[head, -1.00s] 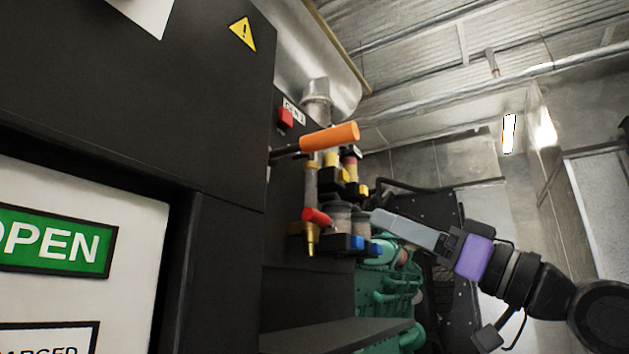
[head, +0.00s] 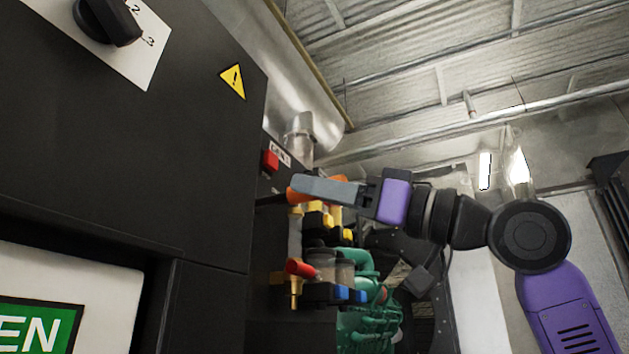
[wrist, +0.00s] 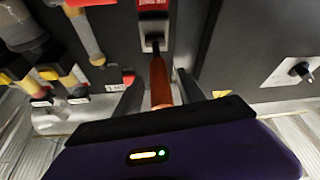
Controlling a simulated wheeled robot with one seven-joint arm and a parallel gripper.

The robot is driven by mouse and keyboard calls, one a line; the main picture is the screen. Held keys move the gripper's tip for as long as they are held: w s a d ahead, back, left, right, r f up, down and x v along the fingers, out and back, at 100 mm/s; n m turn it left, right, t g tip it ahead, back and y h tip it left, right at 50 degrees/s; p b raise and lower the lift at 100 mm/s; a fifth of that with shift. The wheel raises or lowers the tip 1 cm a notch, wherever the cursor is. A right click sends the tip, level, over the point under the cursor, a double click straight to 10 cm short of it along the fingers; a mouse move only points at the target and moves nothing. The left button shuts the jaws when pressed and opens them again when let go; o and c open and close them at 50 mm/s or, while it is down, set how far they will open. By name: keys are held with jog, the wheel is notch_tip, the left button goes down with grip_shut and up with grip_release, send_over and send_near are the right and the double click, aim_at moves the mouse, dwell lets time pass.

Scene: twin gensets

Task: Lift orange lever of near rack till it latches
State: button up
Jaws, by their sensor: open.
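The orange lever (wrist: 159,82) shows in the wrist view, coming out of a slotted plate (wrist: 153,38) on the dark panel. My gripper (wrist: 157,76) is open, with one finger on each side of the lever. Gaps seem to show on both sides, so I cannot tell any contact. In the head view my gripper (head: 300,188) lies across the lever (head: 291,196) and hides most of it. The lever's dark shaft shows to the left of the fingers.
A smaller red-handled valve (head: 300,268) and yellow and blue fittings lie below the lever in the head view. A red block (head: 270,161) sits above it. The large black cabinet (head: 140,150) stands close on the left. Green engine parts (head: 370,325) are behind.

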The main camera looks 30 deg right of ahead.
jog(key=shift+w+a+r, duration=0.2)
jog(key=shift+w+a, duration=0.2)
grip_shut()
dwell(1.3)
